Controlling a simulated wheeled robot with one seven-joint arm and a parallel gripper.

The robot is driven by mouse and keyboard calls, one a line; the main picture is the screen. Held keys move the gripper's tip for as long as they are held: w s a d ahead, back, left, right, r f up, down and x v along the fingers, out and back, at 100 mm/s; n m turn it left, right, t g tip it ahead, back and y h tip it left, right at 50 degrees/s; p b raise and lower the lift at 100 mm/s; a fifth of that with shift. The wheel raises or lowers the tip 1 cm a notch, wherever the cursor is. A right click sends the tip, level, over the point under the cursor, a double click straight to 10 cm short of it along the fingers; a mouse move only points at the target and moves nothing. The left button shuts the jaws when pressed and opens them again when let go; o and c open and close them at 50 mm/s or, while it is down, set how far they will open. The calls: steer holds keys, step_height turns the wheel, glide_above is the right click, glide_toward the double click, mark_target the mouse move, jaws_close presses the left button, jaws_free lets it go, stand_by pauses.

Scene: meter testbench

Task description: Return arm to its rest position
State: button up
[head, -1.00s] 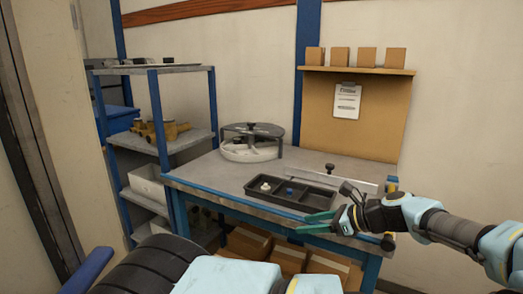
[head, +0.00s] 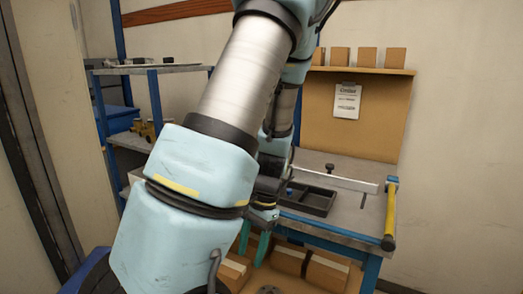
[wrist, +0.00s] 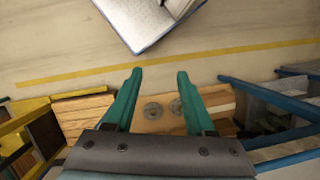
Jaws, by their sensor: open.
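My gripper (head: 254,246) points down in front of the workbench (head: 350,240), left of centre in the head view. Its green fingers also show in the wrist view (wrist: 157,90), apart and with nothing between them. My arm is folded up across the middle of the head view and hides the bench's left part. The fingers are clear of the bench top.
Boxes (head: 325,272) lie under the bench. A shelf rack (head: 155,100) stands left. The wrist view shows floor with a yellow line (wrist: 60,77).

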steer(key=a+r+n+t+h, duration=0.2)
steer(key=a+r+n+t, duration=0.1)
steer(key=r+n, duration=0.4)
step_height(320, 180, up, 3)
steer(key=shift+a+r+t+h, duration=0.15)
steer(key=shift+a+t+h, duration=0.2)
steer(key=shift+a, duration=0.25)
steer(key=shift+o, duration=0.2)
stand_by(1.0)
